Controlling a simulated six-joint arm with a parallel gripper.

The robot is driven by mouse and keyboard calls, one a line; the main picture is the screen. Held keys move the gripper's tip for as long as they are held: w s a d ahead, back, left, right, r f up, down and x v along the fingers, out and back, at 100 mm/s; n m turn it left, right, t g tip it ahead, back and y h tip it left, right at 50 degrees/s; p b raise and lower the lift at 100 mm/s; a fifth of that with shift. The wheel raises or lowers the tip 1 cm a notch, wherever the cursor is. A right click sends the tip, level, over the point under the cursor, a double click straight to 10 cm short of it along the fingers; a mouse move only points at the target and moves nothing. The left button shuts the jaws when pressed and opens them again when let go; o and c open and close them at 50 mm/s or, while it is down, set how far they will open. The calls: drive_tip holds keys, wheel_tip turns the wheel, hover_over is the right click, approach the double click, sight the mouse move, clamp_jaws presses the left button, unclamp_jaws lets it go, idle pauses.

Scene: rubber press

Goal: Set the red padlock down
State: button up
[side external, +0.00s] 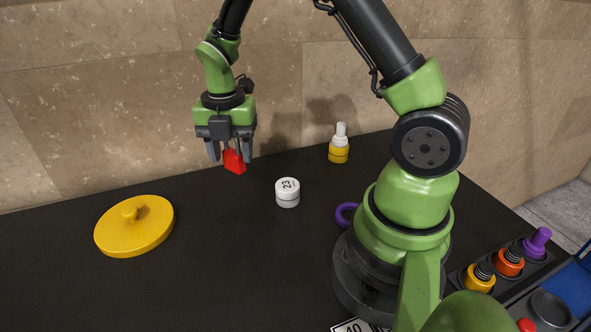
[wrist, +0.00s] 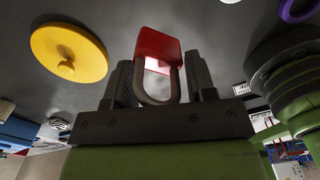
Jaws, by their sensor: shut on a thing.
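The red padlock (side external: 235,161) hangs between the fingers of my gripper (side external: 230,153), body downward, above the back part of the dark table (side external: 200,270). In the wrist view the padlock (wrist: 158,45) shows its red body beyond the fingertips and its grey shackle between the two fingers of my gripper (wrist: 160,78). My gripper is shut on the shackle. The padlock appears clear of the table; the exact gap beneath it cannot be told.
A yellow lid with a knob (side external: 134,228) lies at the left. A white cylinder marked 23 (side external: 288,193) and a yellow bottle with a white top (side external: 339,146) stand to the right. A purple ring (side external: 345,215) lies by my base. The table between lid and cylinder is free.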

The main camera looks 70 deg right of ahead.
drive_tip(key=s+d+m, duration=0.2)
drive_tip(key=d+m, duration=0.1)
drive_tip(key=d, duration=0.6)
drive_tip(key=s+d+m, duration=0.3)
drive_tip(key=d, duration=0.5)
drive_tip(key=shift+w+d+f, duration=0.1)
drive_tip(key=shift+f, duration=2.4)
drive_tip(key=shift+d+f, duration=0.1)
drive_tip(key=shift+f, duration=2.35)
drive_tip(key=shift+f, duration=0.1)
drive_tip(key=o, duration=0.9)
drive_tip(key=shift+o, duration=0.2)
